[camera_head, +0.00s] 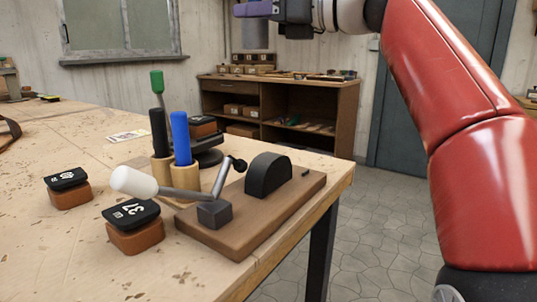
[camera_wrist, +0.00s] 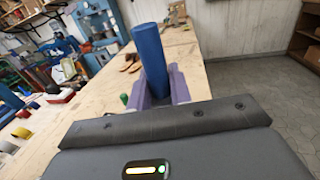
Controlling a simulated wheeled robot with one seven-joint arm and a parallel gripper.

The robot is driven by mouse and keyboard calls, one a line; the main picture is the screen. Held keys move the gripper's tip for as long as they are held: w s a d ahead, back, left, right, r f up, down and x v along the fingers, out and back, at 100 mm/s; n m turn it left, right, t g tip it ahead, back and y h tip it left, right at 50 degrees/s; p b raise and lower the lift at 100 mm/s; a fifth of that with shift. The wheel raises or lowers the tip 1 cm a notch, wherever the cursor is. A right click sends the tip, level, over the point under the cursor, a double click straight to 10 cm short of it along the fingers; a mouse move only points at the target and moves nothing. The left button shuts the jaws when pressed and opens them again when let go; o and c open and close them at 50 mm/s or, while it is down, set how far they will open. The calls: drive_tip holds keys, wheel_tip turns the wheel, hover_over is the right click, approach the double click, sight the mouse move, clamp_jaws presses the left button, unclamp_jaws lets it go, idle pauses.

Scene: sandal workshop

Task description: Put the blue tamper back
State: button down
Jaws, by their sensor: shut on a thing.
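My gripper (camera_head: 253,8) is at the top edge of the head view, high above and beyond the workbench. In the wrist view its purple fingers (camera_wrist: 178,86) are shut around the upright blue tamper (camera_wrist: 151,55). In the head view a grey cylinder (camera_head: 255,35) hangs right below the fingers and looks like the tamper's lower part; the blue part is out of that frame. Another blue-handled tool (camera_head: 180,138) stands in a wooden cup (camera_head: 184,178) on the bench, beside a black-handled one (camera_head: 159,133) in a similar cup (camera_head: 161,168).
A wooden base (camera_head: 238,232) with a crank and black half-disc is at the bench's (camera_head: 60,240) right edge. Two black-topped brown blocks (camera_head: 134,237) lie to its left. A green-topped tool (camera_head: 157,83) rises behind the cups. A shelf unit (camera_head: 280,105) stands behind; floor is clear right.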

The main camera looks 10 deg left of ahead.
wheel_tip(320, 180, down, 20)
drive_tip(key=b, duration=1)
drive_tip(key=shift+w+r+b, duration=0.1)
drive_tip(key=shift+r+b, duration=0.1)
drive_tip(key=shift+b, duration=0.15)
drive_tip(key=shift+f, duration=0.2)
drive_tip(key=c, duration=1.3)
unclamp_jaws()
drive_tip(key=shift+r, duration=0.15)
drive_tip(key=shift+d, duration=0.3)
drive_tip(key=v, duration=1.1)
drive_tip(key=shift+d+p, duration=0.25)
drive_tip(key=shift+p, duration=0.05)
